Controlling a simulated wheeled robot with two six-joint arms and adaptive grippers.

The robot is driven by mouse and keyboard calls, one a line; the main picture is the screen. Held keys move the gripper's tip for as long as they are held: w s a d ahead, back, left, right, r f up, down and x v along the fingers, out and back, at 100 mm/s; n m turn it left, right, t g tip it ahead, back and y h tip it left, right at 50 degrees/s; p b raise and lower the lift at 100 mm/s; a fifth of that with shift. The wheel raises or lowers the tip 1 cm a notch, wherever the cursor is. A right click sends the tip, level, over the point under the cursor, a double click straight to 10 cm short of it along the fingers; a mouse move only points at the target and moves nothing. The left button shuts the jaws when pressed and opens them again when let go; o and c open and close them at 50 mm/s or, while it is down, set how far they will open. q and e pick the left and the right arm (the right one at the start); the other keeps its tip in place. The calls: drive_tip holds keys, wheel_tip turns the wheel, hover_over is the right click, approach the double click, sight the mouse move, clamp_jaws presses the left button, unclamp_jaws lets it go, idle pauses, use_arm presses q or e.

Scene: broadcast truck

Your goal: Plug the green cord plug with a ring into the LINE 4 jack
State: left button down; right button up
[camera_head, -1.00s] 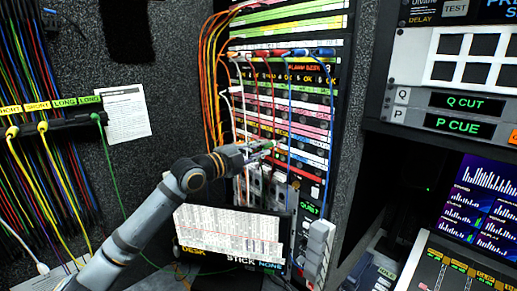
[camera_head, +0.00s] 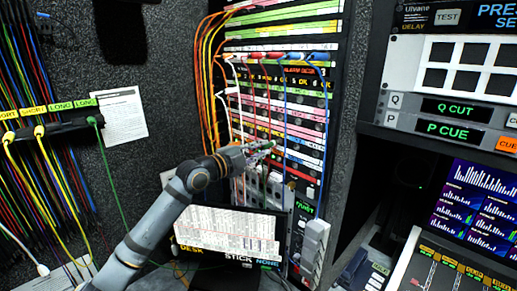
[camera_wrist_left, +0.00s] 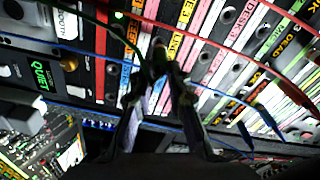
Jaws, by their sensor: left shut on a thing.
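My left gripper (camera_head: 264,151) reaches from the left to the front of the jack panel (camera_head: 283,136). In the left wrist view its fingers (camera_wrist_left: 160,62) are closed together on a small dark plug, mostly hidden between them. A green cord (camera_wrist_left: 112,30) runs into the fingertips there, and a bit of green shows at the tips in the head view. The plug's ring cannot be made out. The tips are close to the labelled jack rows; whether the plug touches a jack cannot be told. The LINE 4 label is not readable. My right gripper is not in view.
Red, white and blue patch cords hang across the panel, close around the gripper. A monitor (camera_head: 225,232) sits just below my arm. A cord rack (camera_head: 60,130) with yellow and green cords is at the left. Consoles with screens (camera_head: 480,205) stand at the right.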

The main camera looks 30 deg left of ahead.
use_arm(q)
drive_tip(key=shift+p+x, duration=0.3)
drive_tip(key=shift+x, duration=0.5)
drive_tip(key=c, duration=1.2)
unclamp_jaws()
drive_tip(key=shift+w+d, duration=0.1)
